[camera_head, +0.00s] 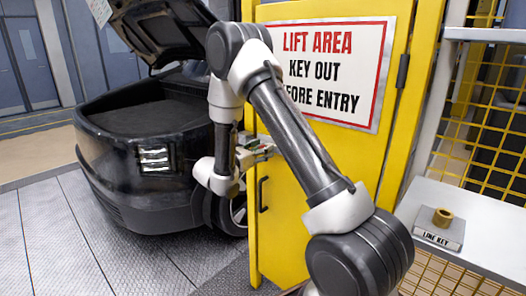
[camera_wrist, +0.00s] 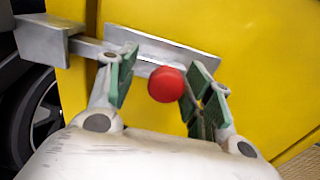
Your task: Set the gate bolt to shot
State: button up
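The yellow gate (camera_head: 285,230) carries a "LIFT AREA" sign. In the wrist view the gate bolt is a grey bar (camera_wrist: 88,47) running left from a grey plate (camera_wrist: 185,52) on the yellow panel to a grey block (camera_wrist: 45,40). The bar meets the block; I cannot tell how deep it goes in. The bolt's red round knob (camera_wrist: 167,84) stands out below the plate. My gripper (camera_wrist: 162,88) is open, its green-padded fingers on either side of the knob, with gaps visible. In the head view my gripper (camera_head: 256,147) is at the gate's left edge, and my arm hides part of the bolt area.
A black car (camera_head: 130,180) with its hood up stands left of the gate. A black handle (camera_head: 262,194) is on the gate below the bolt. A grey shelf (camera_head: 480,210) at right holds a "LINE KEY" block (camera_head: 439,236) with a brass ring. Yellow mesh is behind it.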

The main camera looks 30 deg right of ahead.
jog(key=v, duration=1.2)
dwell(0.3)
jog(key=s+d+f+m+g+y, duration=0.1)
jog(key=s+d+f+m+g, duration=0.25)
jog(key=s+g, duration=0.2)
jog(key=s+d+r+m+g+y, duration=0.2)
jog(key=s+r+m+g+y, duration=0.15)
jog(key=s+m+y, duration=0.6)
jog(key=s+r+m+t+y, duration=0.6)
jog(key=s+r+m, duration=0.3)
jog(key=s+r, duration=0.5)
jog(key=s+t, duration=0.1)
jog(key=s, duration=0.2)
